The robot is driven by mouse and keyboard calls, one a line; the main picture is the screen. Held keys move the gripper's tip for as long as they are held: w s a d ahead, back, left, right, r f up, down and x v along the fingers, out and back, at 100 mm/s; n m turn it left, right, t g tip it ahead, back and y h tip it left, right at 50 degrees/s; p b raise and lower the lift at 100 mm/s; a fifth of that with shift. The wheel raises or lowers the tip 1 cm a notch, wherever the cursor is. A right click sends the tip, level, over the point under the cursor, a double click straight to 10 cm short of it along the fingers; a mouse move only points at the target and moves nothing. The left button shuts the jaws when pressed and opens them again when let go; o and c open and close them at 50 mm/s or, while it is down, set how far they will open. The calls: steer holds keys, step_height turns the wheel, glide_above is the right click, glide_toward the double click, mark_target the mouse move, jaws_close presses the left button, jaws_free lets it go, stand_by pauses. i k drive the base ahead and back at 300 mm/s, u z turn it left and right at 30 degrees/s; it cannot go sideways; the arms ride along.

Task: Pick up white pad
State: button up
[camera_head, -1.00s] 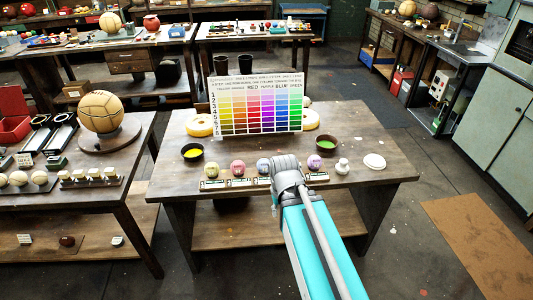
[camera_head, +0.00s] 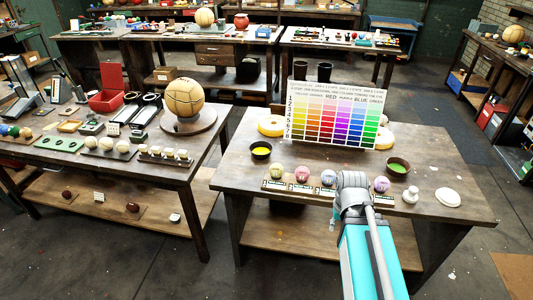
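A white oval pad (camera_head: 448,198) lies flat near the right end of the middle table (camera_head: 235,165). My arm reaches up from the bottom of the view, and its end (camera_head: 353,183) is in front of the table's near edge, left of the pad. The arm's own links hide the gripper's fingers, so I cannot see whether it is open or shut. Nothing touches the pad. A small white knobbed piece (camera_head: 410,196) stands just left of it.
Several small coloured balls (camera_head: 302,174) stand along the table's front. A yellow bowl (camera_head: 261,150) and a green bowl (camera_head: 398,166) flank a colour chart (camera_head: 335,115). A left table (camera_head: 183,160) holds a large leather ball (camera_head: 184,98). Open floor lies between the tables.

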mark_target(411, 195)
steer(key=z, duration=0.45)
steer(key=i, duration=0.1)
steer(key=z, duration=0.35)
